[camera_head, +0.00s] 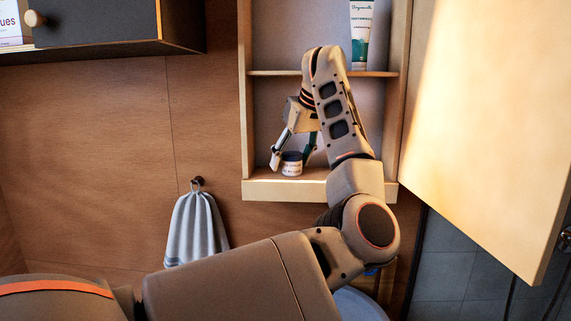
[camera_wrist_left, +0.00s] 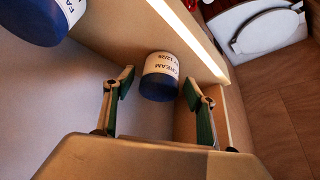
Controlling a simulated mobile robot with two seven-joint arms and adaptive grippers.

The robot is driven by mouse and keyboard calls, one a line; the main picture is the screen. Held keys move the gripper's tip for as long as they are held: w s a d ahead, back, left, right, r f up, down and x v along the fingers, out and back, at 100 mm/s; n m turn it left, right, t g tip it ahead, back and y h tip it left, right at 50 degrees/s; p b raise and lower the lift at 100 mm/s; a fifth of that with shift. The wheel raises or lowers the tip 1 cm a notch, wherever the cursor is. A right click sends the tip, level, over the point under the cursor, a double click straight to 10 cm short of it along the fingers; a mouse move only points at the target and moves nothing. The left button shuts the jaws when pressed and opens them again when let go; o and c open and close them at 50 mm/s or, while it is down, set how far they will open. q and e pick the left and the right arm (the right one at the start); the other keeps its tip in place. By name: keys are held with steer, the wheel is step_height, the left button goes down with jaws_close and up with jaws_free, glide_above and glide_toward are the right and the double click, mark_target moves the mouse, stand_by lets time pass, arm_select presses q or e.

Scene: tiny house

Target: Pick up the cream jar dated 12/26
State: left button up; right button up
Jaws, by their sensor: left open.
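The cream jar (camera_wrist_left: 161,72), white with a dark blue end, shows in the left wrist view. In the head view the jar (camera_head: 291,164) stands on the bottom shelf of the wall cabinet. My left gripper (camera_head: 291,158) is open, with one finger on either side of the jar. In the left wrist view the jar sits between and slightly beyond the fingertips of this gripper (camera_wrist_left: 158,84). I cannot tell whether either finger touches it. My right gripper is in neither view.
A second blue-and-white jar (camera_wrist_left: 40,20) is at the upper left of the left wrist view, its label cut off. A tube (camera_head: 361,35) stands on the upper shelf (camera_head: 275,73). The open cabinet door (camera_head: 490,120) is at right. A striped towel (camera_head: 195,230) hangs at lower left.

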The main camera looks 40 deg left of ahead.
arm_select(q)
steer(key=shift+d, duration=0.1)
steer(key=c, duration=1.2)
steer(key=shift+c, duration=0.2)
steer(key=shift+r, duration=0.1)
